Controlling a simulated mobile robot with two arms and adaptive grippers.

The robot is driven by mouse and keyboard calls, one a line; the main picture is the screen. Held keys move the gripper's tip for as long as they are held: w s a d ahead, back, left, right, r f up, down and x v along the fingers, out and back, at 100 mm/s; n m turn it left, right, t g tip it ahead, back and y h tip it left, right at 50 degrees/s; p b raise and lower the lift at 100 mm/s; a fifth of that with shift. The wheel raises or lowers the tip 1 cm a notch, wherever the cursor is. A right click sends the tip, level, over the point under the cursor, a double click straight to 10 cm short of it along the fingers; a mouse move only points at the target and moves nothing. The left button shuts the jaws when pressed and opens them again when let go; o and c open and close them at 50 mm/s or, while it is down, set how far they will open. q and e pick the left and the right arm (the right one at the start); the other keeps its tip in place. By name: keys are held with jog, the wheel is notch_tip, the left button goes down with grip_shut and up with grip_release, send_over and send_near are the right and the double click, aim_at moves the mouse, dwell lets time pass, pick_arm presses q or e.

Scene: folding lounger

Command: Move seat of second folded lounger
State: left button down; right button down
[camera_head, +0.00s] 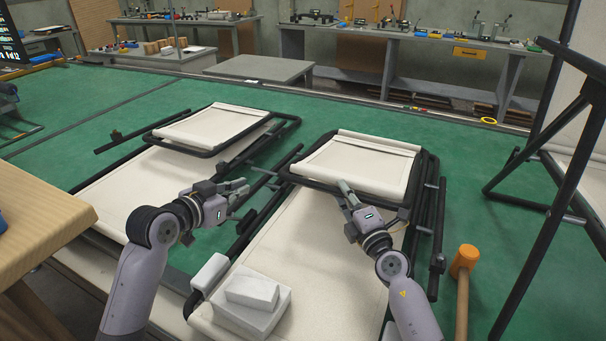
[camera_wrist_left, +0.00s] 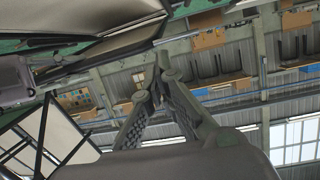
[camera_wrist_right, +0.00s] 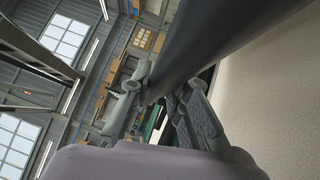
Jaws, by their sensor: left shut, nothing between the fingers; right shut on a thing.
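Two folded loungers lie on the green table in the head view. The right lounger has a cream seat (camera_head: 354,163) in a black tube frame, over a longer cream panel (camera_head: 310,240). The left lounger has a similar seat (camera_head: 212,127). My right gripper (camera_head: 346,190) is at the front edge of the right lounger's seat, shut on its black tube. The tube (camera_wrist_right: 205,40) runs between the fingers in the right wrist view. My left gripper (camera_head: 243,190) is shut and empty, left of the right lounger. Its fingertips (camera_wrist_left: 150,85) show in the left wrist view.
White blocks (camera_head: 250,295) sit on the near end of the right lounger. An orange mallet (camera_head: 464,262) lies to its right. A black frame (camera_head: 560,170) stands at the far right. A wooden tabletop (camera_head: 40,220) is at the left.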

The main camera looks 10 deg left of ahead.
jog(key=shift+a, duration=0.1)
pick_arm(q)
jog(key=s+d+r+n+t, duration=0.1)
jog(key=d+r, duration=0.5)
jog(key=d, duration=0.4)
jog(key=w+d+f, duration=0.3)
jog(key=w+f, duration=0.3)
jog(key=w, duration=0.3)
jog(key=shift+d+y, duration=0.25)
jog(key=shift+y, duration=0.05)
jog(key=shift+s+f, duration=0.1)
jog(key=shift+f, duration=0.05)
